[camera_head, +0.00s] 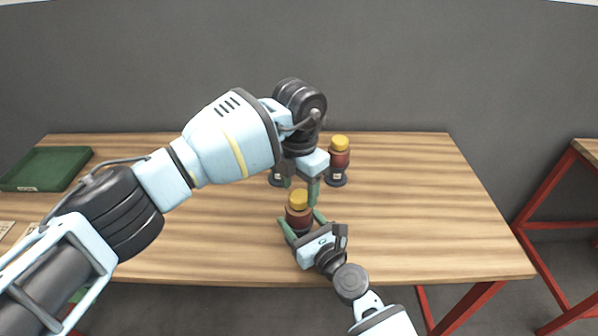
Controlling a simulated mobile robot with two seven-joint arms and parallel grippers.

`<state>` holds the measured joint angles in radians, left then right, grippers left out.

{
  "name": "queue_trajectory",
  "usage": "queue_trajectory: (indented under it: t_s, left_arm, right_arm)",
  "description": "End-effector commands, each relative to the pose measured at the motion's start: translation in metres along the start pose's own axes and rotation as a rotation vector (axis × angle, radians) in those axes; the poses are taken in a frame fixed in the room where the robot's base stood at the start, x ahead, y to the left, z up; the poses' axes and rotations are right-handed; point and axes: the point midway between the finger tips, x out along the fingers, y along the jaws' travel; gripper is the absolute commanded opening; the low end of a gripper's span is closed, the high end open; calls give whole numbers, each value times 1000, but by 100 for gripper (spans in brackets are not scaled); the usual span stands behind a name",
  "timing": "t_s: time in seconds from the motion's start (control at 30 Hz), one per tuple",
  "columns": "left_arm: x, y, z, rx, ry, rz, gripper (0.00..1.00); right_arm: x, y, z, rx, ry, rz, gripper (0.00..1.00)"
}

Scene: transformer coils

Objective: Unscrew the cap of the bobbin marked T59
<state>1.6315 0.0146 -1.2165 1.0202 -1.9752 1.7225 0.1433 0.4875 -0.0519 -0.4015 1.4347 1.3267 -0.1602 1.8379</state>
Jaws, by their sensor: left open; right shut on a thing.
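A dark red bobbin (298,218) with a yellow cap (299,198) stands upright near the front middle of the table. My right gripper (302,222) is shut around its body from the front. My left gripper (301,190) points down from above, open, with its fingers close to the yellow cap; I cannot tell whether they touch it. Another red bobbin (339,160) with a yellow cap stands on a dark base behind, to the right. A third dark base (276,178) shows partly behind my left gripper. The markings are too small to read.
The wooden table (430,220) is clear on its right side. A green tray (45,168) lies at the back left. Pale cards (6,228) lie at the left edge. A red-framed table (588,150) stands at the far right.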

Motion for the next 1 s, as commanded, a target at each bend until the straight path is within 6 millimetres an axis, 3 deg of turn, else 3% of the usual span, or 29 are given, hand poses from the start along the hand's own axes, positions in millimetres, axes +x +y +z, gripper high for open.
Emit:
queue_trajectory:
  t_s: [0.2, 0.53, 0.87, 1.0]
  left_arm:
    - [18, 0, 0, -1, 0, -1, 59]
    - [21, 0, 0, 0, 0, 0, 59]
    - [20, 0, 0, 0, 0, 0, 16]
    - [20, 0, 0, -23, 0, 0, 14]
  right_arm:
    - [0, 0, 0, -1, 0, -1, 0]
    - [0, 0, 0, -1, 0, -1, 0]
    - [0, 0, 0, 0, 0, -1, 0]
    - [0, 0, 0, 0, 0, -1, 0]
